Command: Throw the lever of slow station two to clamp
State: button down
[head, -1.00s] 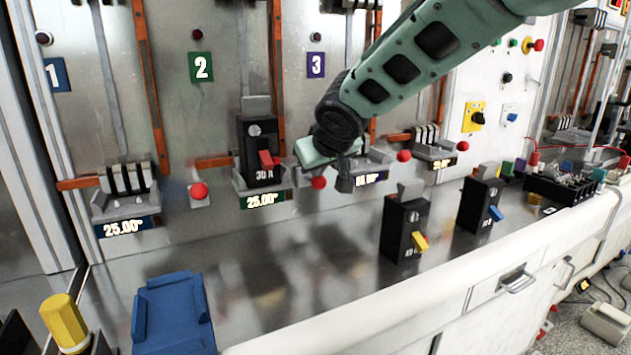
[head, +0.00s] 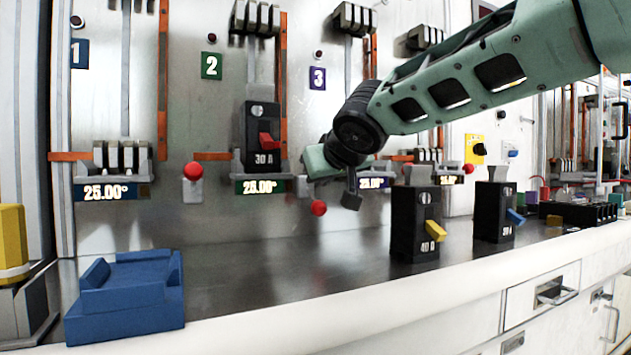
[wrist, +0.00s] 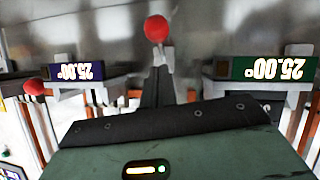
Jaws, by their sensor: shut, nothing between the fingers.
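Station two carries the green number 2 plate (head: 211,66), a black 30 A breaker (head: 262,135) with a red toggle, and a green 25.00° display (head: 260,187). Its red-knobbed lever (head: 318,208) hangs lower than station one's lever knob. My gripper (head: 351,200) is shut and empty, just right of this knob; whether it touches is unclear. In the wrist view, upside down, the red knob (wrist: 156,28) shows beyond the dark fingers (wrist: 158,88), between the green display (wrist: 268,68) and the purple one.
Station one's lever (head: 193,170) stands left with its knob up. Two loose black breakers, with a yellow toggle (head: 434,232) and a blue toggle (head: 515,217), stand on the bench to the right. A blue block (head: 125,290) sits front left. The bench middle is clear.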

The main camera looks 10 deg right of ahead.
aim_at(318, 201)
notch_tip(318, 201, down, 4)
jog(key=t+b, duration=0.3)
jog(key=b, duration=1.4)
jog(key=shift+s+f+y, duration=0.1)
jog(key=shift+y, duration=0.2)
jog(key=shift+f+b, duration=0.2)
jog(key=shift+b, duration=1)
jog(key=shift+r, duration=0.15)
